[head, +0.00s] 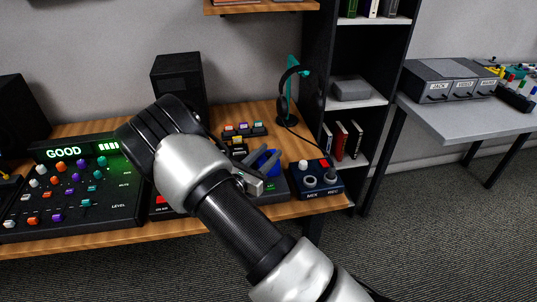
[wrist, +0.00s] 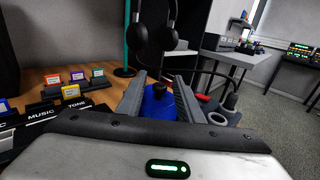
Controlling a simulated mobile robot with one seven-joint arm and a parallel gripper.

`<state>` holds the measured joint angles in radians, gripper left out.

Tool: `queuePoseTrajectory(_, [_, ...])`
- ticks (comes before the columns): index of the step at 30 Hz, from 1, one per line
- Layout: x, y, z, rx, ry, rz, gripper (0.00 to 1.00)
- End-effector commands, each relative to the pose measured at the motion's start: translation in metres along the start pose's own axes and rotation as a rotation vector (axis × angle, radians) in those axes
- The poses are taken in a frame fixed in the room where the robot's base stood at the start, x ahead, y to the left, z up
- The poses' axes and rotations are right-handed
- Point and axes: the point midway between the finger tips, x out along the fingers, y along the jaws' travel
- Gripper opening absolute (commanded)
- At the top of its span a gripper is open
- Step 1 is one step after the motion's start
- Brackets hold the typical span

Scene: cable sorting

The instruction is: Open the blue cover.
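The blue cover (head: 268,160) is on a dark device near the right end of the wooden desk. It is partly hidden behind my gripper (head: 258,174) in the head view. In the wrist view the blue cover (wrist: 158,104) shows as a rounded blue shape between the two grey fingers of my gripper (wrist: 159,79). The fingers are spread apart, one on each side of it. I cannot tell whether either finger touches it. Its lower part is hidden by the gripper body.
A dark box with knobs and a red button (head: 318,180) stands just right of the cover. A headphone stand (head: 290,92) is behind. Small coloured cartridges (head: 243,129) sit to the left, and a mixer panel (head: 75,200) is at far left.

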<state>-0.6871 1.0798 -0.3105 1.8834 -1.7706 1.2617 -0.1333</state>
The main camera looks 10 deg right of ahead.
Motion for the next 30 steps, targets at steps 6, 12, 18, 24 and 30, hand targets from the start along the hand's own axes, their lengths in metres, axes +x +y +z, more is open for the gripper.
queuePoseTrajectory(6, [0.0055,0.0000,-0.0003,-0.001,0.001,0.001,0.33])
queuePoseTrajectory(12, [0.0053,0.0000,-0.0002,-0.001,0.001,0.000,0.25])
queuePoseTrajectory(18, [0.0051,-0.0001,-0.0002,0.000,0.001,0.000,0.00])
queuePoseTrajectory(24, [0.0052,0.0001,0.0004,-0.002,0.002,0.000,0.00])
queuePoseTrajectory(30, [0.0076,0.0025,0.0052,-0.029,0.031,0.000,0.00])
